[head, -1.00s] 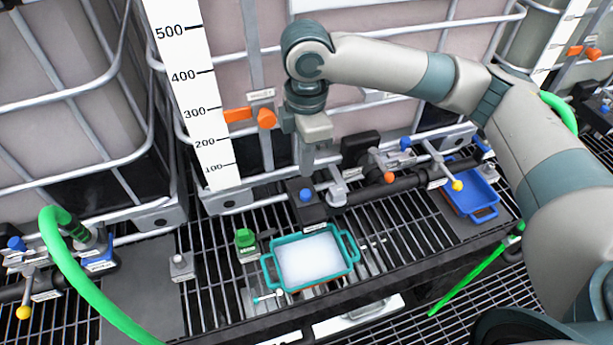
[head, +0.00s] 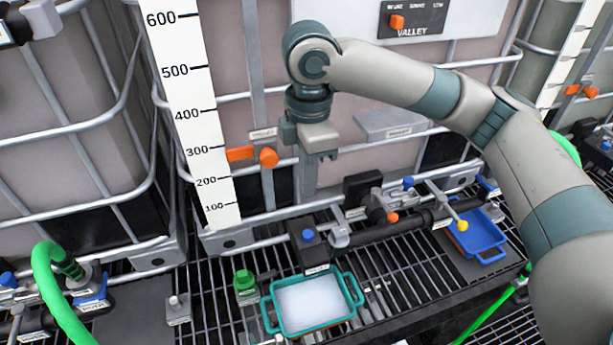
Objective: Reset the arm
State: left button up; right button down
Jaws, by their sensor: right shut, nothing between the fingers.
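My right arm comes in from the right, and its gripper (head: 318,158) hangs pointing down in front of the middle tank. The gripper is shut and holds nothing. It is above and behind the teal tray (head: 352,284), clear of the black pipe manifold (head: 385,230). It hangs to the right of the orange valve handle (head: 268,157), apart from it in the picture. My left gripper does not show.
A white scale strip (head: 197,120) stands on the tank. The teal tray holds white material on the grating. A blue tray (head: 488,255) sits at the right, a green fitting (head: 245,286) left of the teal tray. A green hose (head: 50,290) curves at lower left.

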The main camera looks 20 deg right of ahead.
jog(key=shift+f, duration=0.15)
jog(key=s+a+f+m+t+y, duration=0.1)
jog(key=s+a+f+m+y, duration=0.1)
jog(key=a+f, duration=0.35)
jog(key=s+a+f+m+y, duration=0.2)
jog(key=s+f, duration=0.1)
jog(key=f, duration=0.5)
jog(key=s+a+f+m+t+y, duration=0.1)
jog(key=s+a+f+m+y, duration=0.15)
jog(key=f, duration=0.45)
jog(key=s+d+f+m+t+h, duration=0.1)
jog(key=s+d+f+m+h, duration=0.2)
jog(key=s+d+f+m, duration=0.35)
jog(key=s+d+f+m+h, duration=0.3)
jog(key=s+d+f, duration=0.4)
jog(key=s+d, duration=0.45)
notch_tip(320, 180, down, 33)
jog(key=s+g+b, duration=0.1)
jog(key=s+b, duration=0.1)
jog(key=b, duration=0.2)
jog(key=s+d+f+g+b, duration=0.1)
jog(key=s+d+f+b, duration=0.2)
jog(key=s+f, duration=1.4)
notch_tip(320, 180, down, 3)
jog(key=shift+s+d+f, duration=0.1)
jog(key=shift+s+d, duration=0.05)
jog(key=shift+s, duration=0.15)
